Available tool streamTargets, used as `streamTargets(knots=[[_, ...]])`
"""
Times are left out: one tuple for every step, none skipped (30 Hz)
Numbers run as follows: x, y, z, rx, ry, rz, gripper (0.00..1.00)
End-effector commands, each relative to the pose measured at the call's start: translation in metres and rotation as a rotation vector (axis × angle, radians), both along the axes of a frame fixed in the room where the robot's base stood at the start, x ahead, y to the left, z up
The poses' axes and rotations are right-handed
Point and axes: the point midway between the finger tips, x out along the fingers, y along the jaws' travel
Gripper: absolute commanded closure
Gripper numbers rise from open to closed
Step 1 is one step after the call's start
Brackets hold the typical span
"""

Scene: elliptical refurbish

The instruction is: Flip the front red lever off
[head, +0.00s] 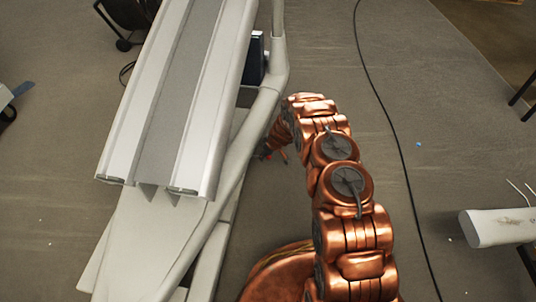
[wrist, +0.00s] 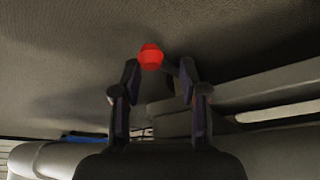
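The red lever end (wrist: 151,57) shows in the wrist view at the top centre, between and just beyond my fingertips. My gripper (wrist: 158,72) is open, with one finger on each side of the red end. I cannot tell whether either finger touches it. In the head view, a small bit of red (head: 268,157) shows by the tip of my arm, beside the white machine frame (head: 234,185). My gripper (head: 272,152) is mostly hidden there behind my copper arm. The lever's shaft is mostly hidden.
The elliptical's long pale rails (head: 180,90) fill the left of the head view. A dark box (head: 256,62) stands by the frame. A black cable (head: 386,100) runs along the floor at right. A white cylindrical part (head: 497,227) lies at far right. Floor between is open.

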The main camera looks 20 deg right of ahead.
Motion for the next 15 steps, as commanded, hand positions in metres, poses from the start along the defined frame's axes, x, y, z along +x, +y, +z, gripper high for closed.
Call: streamTargets(knots=[[-0.0018,0.0015,-0.0013,0.003,0.005,0.002,0.58],[-0.0022,0.0006,-0.0016,0.002,0.005,0.001,0.55],[-0.0026,-0.0008,-0.0020,0.002,0.006,0.000,0.51],[-0.0029,-0.0016,-0.0023,0.001,0.006,-0.002,0.49],[-0.0031,-0.0023,-0.0024,0.001,0.006,-0.002,0.49],[-0.0032,-0.0033,-0.0025,0.001,0.006,-0.004,0.49],[-0.0034,-0.0037,-0.0026,0.001,0.006,-0.005,0.49],[-0.0035,-0.0040,-0.0028,0.001,0.007,-0.005,0.49],[-0.0035,-0.0044,-0.0029,0.000,0.007,-0.005,0.49],[-0.0036,-0.0046,-0.0029,0.000,0.007,-0.005,0.49],[-0.0037,-0.0048,-0.0030,0.000,0.007,-0.006,0.49],[-0.0039,-0.0049,-0.0028,0.000,0.007,-0.006,0.49],[-0.0039,-0.0049,-0.0024,0.000,0.007,-0.006,0.49],[-0.0043,-0.0050,-0.0019,0.000,0.007,-0.006,0.49],[-0.0046,-0.0052,-0.0006,0.000,0.007,-0.006,0.49]])
